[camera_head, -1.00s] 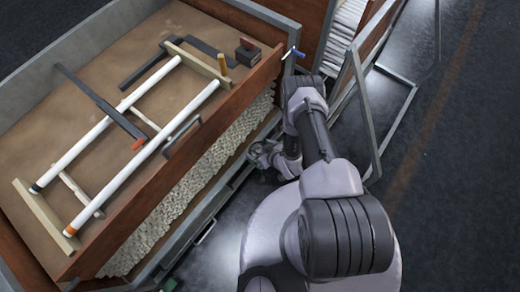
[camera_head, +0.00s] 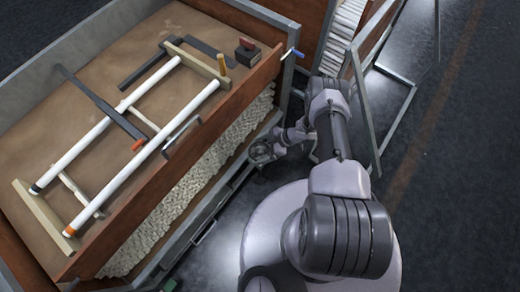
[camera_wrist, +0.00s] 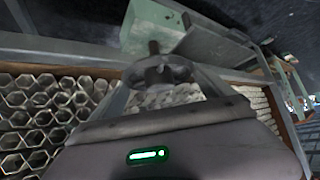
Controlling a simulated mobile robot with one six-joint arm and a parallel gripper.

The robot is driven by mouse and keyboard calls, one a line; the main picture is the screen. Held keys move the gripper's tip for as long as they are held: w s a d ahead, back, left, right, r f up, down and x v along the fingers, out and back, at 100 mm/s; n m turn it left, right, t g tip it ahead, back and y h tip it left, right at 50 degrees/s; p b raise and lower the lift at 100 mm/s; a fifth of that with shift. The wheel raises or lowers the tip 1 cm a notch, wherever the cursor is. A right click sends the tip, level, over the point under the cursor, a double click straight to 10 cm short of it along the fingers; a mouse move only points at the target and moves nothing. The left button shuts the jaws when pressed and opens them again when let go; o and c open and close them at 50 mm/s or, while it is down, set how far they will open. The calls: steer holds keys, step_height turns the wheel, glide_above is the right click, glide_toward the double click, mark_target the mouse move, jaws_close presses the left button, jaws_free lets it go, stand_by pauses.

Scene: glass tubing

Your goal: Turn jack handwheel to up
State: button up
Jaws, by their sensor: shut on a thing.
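The jack handwheel (camera_head: 260,153) is a small dark metal ring low at the front of the crate's frame. In the wrist view the handwheel (camera_wrist: 160,73) is a grey ring with an upright threaded shaft through its middle. My gripper (camera_head: 273,148) reaches it from the right and is shut on its rim. The wrist view shows my gripper's body with a green light along the bottom; the exact contact of the fingertips is hard to make out.
A wooden crate (camera_head: 215,130) holding stacked glass tubing stands left of my arm. A metal frame (camera_head: 365,110) stands to the right, with open dark floor beyond.

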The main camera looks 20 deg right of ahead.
steer(key=n+g, duration=0.3)
steer(key=n, duration=0.1)
steer(key=shift+w, duration=0.1)
steer(key=shift+a+n+g, duration=0.1)
steer(key=shift+n+g, duration=1.3)
steer(key=shift+n, duration=0.3)
steer(key=shift+a+n, duration=0.1)
steer(key=shift+n, duration=0.2)
steer(key=o, duration=1.1)
steer(key=shift+s+r, duration=0.1)
steer(key=shift+s, duration=0.1)
steer(key=v, duration=1.2)
steer(key=shift+w+a, duration=0.2)
